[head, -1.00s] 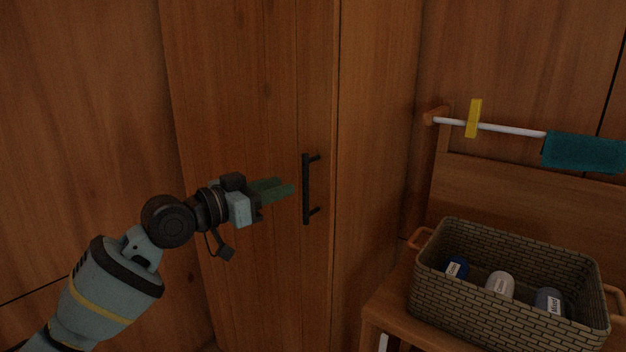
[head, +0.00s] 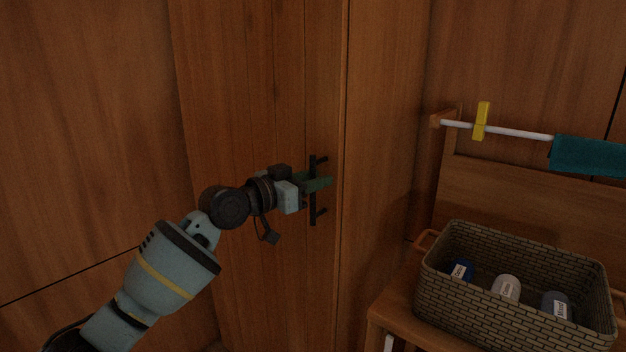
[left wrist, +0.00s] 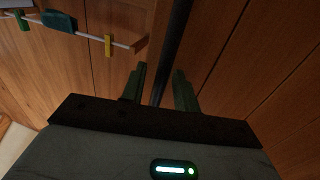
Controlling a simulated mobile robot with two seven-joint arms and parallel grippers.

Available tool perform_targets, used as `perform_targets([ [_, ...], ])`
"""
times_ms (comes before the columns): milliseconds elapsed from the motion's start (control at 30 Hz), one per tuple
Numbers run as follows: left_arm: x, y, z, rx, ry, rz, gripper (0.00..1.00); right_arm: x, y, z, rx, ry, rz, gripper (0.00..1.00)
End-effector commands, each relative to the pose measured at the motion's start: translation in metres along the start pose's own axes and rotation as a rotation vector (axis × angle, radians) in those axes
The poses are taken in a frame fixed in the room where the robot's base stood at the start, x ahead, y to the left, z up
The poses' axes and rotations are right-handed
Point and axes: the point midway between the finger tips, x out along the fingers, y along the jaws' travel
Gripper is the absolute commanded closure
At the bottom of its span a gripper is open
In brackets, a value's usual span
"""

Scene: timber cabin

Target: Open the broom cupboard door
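The broom cupboard door (head: 240,90) is a tall brown wooden panel in the head view and looks shut. Its black upright bar handle (head: 313,214) is near the right edge. My left gripper (head: 318,184) is at the middle of the handle, its green fingers reaching past the bar. In the left wrist view the handle (left wrist: 176,35) runs between the two fingers of my left gripper (left wrist: 160,72). A gap shows on each side of the bar, so the gripper is open around it. My right gripper is not in view.
A woven basket (head: 500,318) with several labelled bottles stands on a wooden bench (head: 383,315) to the right. Above it a white rail (head: 515,132) carries a yellow clip (head: 481,120) and a teal cloth (head: 590,156). The space before the door's left part is clear except for my arm.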

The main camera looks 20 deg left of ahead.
Motion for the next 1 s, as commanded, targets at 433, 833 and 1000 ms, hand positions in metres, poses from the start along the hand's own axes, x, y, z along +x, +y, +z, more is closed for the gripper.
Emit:
perform_targets([
  [433,0.0,0.0,0.0,0.0,0.0,0.0,1.0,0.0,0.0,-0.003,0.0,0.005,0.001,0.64],
  [833,-0.004,0.001,0.001,-0.001,-0.001,0.011,1.0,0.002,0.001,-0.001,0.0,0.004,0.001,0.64],
  [1000,-0.019,0.004,0.004,-0.001,-0.003,0.047,1.0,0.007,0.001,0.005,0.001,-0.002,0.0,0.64],
])
